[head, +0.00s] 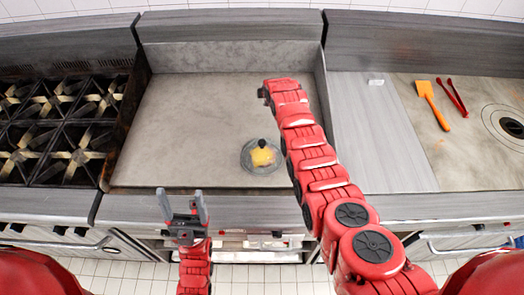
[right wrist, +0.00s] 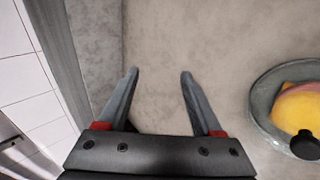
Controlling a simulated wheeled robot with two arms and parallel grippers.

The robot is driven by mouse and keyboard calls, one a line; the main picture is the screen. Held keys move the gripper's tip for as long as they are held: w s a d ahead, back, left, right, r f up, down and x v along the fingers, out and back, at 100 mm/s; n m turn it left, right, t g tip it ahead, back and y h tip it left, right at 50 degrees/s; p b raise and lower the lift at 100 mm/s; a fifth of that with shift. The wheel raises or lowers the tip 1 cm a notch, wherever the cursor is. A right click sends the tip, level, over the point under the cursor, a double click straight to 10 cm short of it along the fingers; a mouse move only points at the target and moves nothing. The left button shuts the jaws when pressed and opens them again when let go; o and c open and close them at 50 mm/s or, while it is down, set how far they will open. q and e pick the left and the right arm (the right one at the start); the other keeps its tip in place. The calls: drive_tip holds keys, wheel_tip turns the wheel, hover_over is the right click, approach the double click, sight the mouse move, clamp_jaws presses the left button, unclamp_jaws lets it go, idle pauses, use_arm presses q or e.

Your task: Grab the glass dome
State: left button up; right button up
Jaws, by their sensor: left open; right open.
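The glass dome (head: 245,158) stands on the flat griddle right of its middle, near the front edge. It is clear with a black knob on top, and something yellow and orange shows inside. In the right wrist view the dome (right wrist: 262,93) is cut off by the right edge. My left gripper (head: 180,195) is open and empty in front of the counter, left of the dome. My right arm reaches past the dome's right side. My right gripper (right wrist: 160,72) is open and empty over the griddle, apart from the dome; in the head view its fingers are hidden.
The griddle (head: 190,120) is otherwise clear, with raised walls behind and at the sides. A black burner range (head: 58,125) is at the left. An orange spatula (head: 432,103) and red tongs (head: 452,97) lie on the right counter near a round fixture (head: 505,125).

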drive_tip(key=s+a+r+n+g+h, duration=0.1)
drive_tip(key=s+r+n+g, duration=0.35)
drive_tip(key=s, duration=0.35)
drive_tip(key=s+a+r+n+g+h, duration=0.1)
drive_tip(key=s+r+n+g, duration=0.3)
drive_tip(key=s, duration=0.4)
drive_tip(key=m+b, duration=0.1)
drive_tip(key=b, duration=0.8)
hover_over(262, 141)
wheel_tip(262, 141, down, 6)
drive_tip(key=shift+a+f, duration=0.15)
drive_tip(key=shift+f, duration=0.45)
wheel_tip(262, 141, down, 3)
drive_tip(key=shift+f+b, duration=0.2)
drive_tip(key=shift+b, duration=0.7)
drive_tip(key=shift+f+p, duration=0.65)
drive_tip(key=shift+p, duration=0.15)
drive_tip(key=shift+s+d+f+p, duration=0.2)
drive_tip(key=shift+f+p, duration=0.5)
drive_tip(key=shift+p, duration=0.2)
drive_tip(key=shift+f+b, duration=0.5)
drive_tip(key=shift+f, duration=0.35)
drive_tip(key=shift+w+f, duration=0.15)
drive_tip(key=shift+f, duration=0.25)
clamp_jaws()
